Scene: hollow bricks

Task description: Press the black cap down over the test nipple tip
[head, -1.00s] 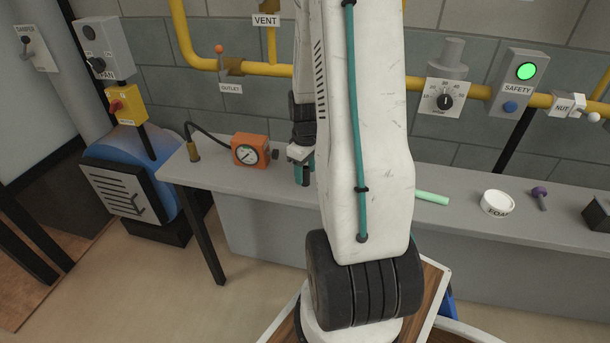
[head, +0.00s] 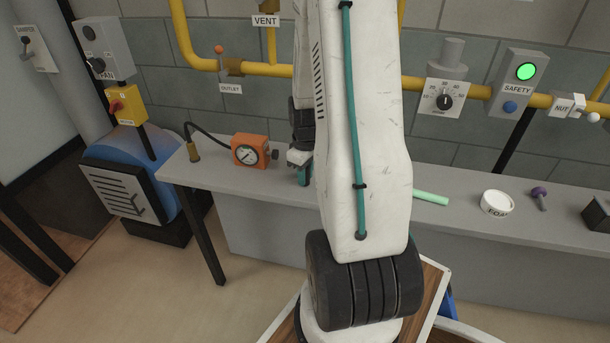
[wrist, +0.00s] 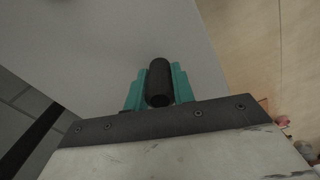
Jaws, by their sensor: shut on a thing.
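In the wrist view the black cap (wrist: 159,82), a dark cylinder, sits between the two teal fingers of my gripper (wrist: 159,88). The fingers are shut on it. Beyond the cap is the plain grey bench top. In the head view my gripper (head: 303,172) shows partly beside my white arm, low over the bench and right of the orange gauge; the cap is hidden there. I cannot make out the test nipple in either view.
Yellow pipes (head: 390,82) run along the wall behind.

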